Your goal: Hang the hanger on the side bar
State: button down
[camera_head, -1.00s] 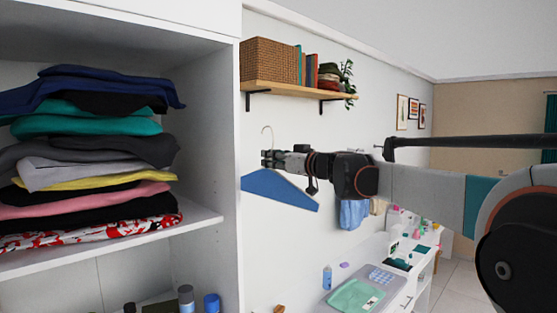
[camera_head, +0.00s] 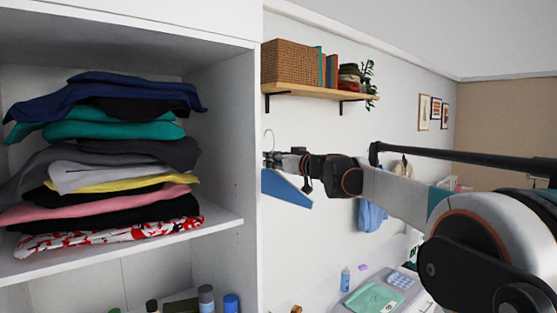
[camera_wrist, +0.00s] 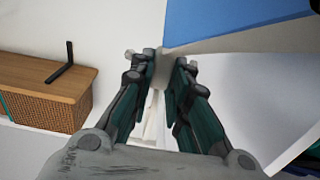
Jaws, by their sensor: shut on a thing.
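The hanger (camera_head: 286,188) has a blue triangular body and a thin hook (camera_head: 269,138) that points up. In the head view it hangs at my gripper (camera_head: 270,160), just right of the wardrobe's side panel, with the wall behind it. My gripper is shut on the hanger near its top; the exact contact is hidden. In the wrist view, the blue body (camera_wrist: 230,18) shows beyond the fingertips (camera_wrist: 165,62). A black bar (camera_head: 460,160) crosses the right of the head view; I cannot tell whether it is the side bar.
The wardrobe's side panel (camera_head: 248,170) stands close left of the hanger. Folded clothes (camera_head: 110,150) fill its shelf. A wall shelf (camera_head: 320,92) with a basket is above my gripper. A counter with a green tray (camera_head: 374,298) is below.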

jog(key=shift+p+x, duration=1.9)
jog(key=shift+x, duration=3)
jog(key=shift+w+a+r, duration=0.1)
jog(key=shift+w+a, duration=0.05)
jog(key=shift+p+x, duration=0.75)
jog(key=shift+x, duration=2.65)
jog(key=shift+a, duration=0.1)
jog(key=shift+f, duration=0.2)
jog(key=shift+f+b, duration=0.85)
jog(key=shift+f, duration=0.15)
jog(key=shift+f, duration=0.4)
